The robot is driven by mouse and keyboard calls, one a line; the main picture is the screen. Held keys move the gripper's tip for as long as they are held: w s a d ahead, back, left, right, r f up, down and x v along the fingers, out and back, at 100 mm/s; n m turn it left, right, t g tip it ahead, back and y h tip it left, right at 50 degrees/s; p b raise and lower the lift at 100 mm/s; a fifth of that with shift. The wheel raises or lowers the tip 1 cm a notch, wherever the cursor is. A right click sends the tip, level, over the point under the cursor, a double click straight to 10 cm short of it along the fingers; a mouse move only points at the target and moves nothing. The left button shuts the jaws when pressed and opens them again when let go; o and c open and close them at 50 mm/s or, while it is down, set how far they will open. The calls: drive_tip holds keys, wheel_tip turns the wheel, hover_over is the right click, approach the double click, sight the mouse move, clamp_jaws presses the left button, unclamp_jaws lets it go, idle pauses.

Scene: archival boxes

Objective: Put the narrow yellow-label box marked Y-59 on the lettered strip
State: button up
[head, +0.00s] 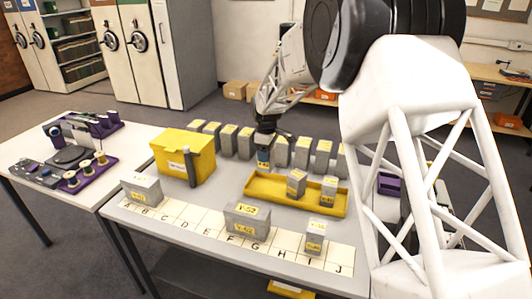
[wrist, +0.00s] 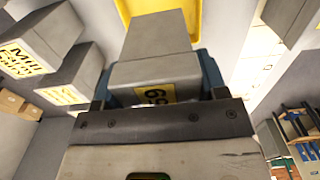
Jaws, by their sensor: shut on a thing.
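My gripper (head: 264,152) is shut on a narrow grey box (wrist: 155,42) with a yellow label. In the wrist view the label reads 59, upside down, between the two blue finger pads. In the head view the held box is small, partly hidden by the fingers, near the back edge of the yellow tray (head: 250,197). The lettered strip (head: 195,214) runs along the table front, with letters A to J. Grey boxes stand on it near A and B (head: 142,190), near F and G (head: 247,222), and near I (head: 315,238).
Two small yellow-label boxes (head: 296,184) (head: 329,190) stand in the tray's right part. A row of grey boxes (head: 228,139) lines the table's back. A large yellow box (head: 184,155) stands left, a dark upright object (head: 193,170) beside it. Strip spaces around C to E look bare.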

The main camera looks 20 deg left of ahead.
drive_tip(key=shift+s+d, duration=0.1)
drive_tip(key=shift+s+d, duration=0.35)
drive_tip(key=shift+s, duration=0.1)
drive_tip(key=s+d+f, duration=0.1)
drive_tip(key=s+d, duration=0.6)
drive_tip(key=s, duration=0.3)
drive_tip(key=s+d+f, duration=0.1)
drive_tip(key=s+d, duration=0.6)
drive_tip(key=s, duration=0.4)
drive_tip(key=shift+f, duration=0.2)
drive_tip(key=shift+f, duration=1.9)
drive_tip(key=shift+f, duration=2)
